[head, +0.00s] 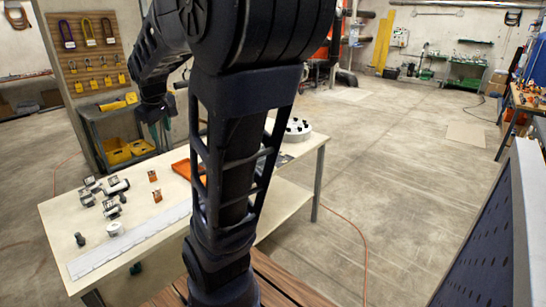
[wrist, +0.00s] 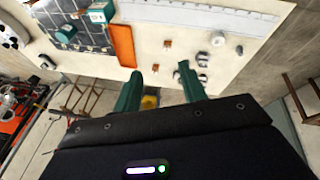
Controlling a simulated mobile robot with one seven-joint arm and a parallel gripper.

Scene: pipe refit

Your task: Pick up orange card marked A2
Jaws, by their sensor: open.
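Two small orange cards lie on the pale table (head: 60,215). In the head view one card (head: 153,176) is farther back and the other card (head: 157,195) is nearer. The wrist view also shows both, one card (wrist: 168,44) and another card (wrist: 155,68) close to my fingertips in the picture. Their marks are too small to read, so I cannot tell which is A2. My gripper (wrist: 160,70) is open, with green fingers apart and nothing between them. In the head view it hangs beyond the table's back edge, partly hidden by my arm.
Several pipe fittings (head: 113,185) stand left of the cards. A long white strip (head: 130,240) lies along the front edge. An orange tray (wrist: 122,45) lies beside the cards, with a dark grid tray (wrist: 78,32) beyond. A dark cart with yellow bins (head: 117,154) stands behind the table.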

